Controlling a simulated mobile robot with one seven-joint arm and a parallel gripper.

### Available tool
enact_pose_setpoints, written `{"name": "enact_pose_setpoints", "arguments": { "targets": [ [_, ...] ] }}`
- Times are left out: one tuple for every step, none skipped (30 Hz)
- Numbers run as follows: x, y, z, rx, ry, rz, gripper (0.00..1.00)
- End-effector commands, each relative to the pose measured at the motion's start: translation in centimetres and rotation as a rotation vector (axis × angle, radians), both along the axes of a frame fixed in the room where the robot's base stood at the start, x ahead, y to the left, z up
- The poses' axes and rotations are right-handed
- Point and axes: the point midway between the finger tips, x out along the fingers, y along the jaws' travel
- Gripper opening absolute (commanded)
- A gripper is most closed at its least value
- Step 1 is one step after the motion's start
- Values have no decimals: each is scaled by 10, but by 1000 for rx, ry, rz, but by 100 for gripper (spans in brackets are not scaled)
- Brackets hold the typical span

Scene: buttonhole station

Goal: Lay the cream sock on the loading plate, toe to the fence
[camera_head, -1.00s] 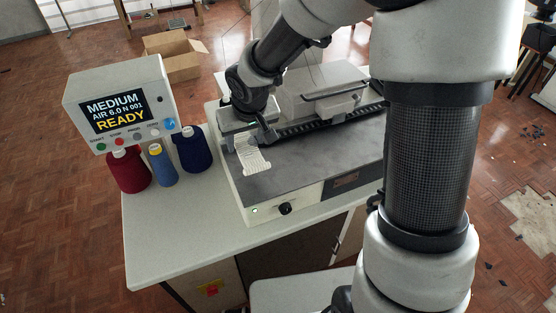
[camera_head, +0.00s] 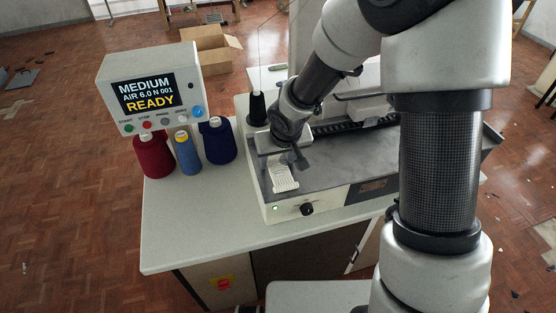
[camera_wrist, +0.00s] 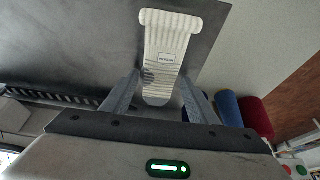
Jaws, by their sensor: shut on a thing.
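The cream sock (camera_head: 284,178) is a ribbed, flat strip over the left part of the machine's dark grey plate (camera_head: 325,180), near its front edge. My gripper (camera_head: 293,163) is shut on the sock, low over the plate. I cannot tell whether the whole sock touches the plate. My wrist hides part of the plate behind it.
A black ribbed rail (camera_head: 345,125) runs along the back of the plate. A display box (camera_head: 150,88) reading READY stands at the left, by red (camera_head: 154,156), blue (camera_head: 187,155) and navy (camera_head: 219,142) yarn cones. A black cone (camera_head: 257,108) stands behind my wrist. The front left tabletop is clear.

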Motion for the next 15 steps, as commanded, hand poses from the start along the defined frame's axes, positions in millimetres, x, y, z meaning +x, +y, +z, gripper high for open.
{"name": "enact_pose_setpoints", "arguments": {
  "targets": [
    [0, 0, 2, 0, -1, 0, 33],
    [0, 0, 2, 1, -1, -1, 33],
    [0, 0, 2, 1, -1, -1, 33],
    [0, 0, 2, 1, -1, -1, 33],
    [0, 0, 1, 1, -1, -1, 33],
    [0, 0, 0, 0, -1, -1, 33],
    [0, 0, -1, 0, -1, -1, 33],
    [0, 0, -2, 0, -1, -2, 33],
    [0, 0, -3, 0, -1, -2, 33],
    [0, 0, -2, 0, -1, -2, 59],
    [0, 0, -1, 0, -1, -2, 64],
    [0, 0, -1, 0, -1, -2, 71],
    [0, 0, -1, 0, -1, -2, 72],
    [0, 0, -1, 0, -1, -2, 72],
    [0, 0, -1, 0, -1, -2, 72]
  ]
}}
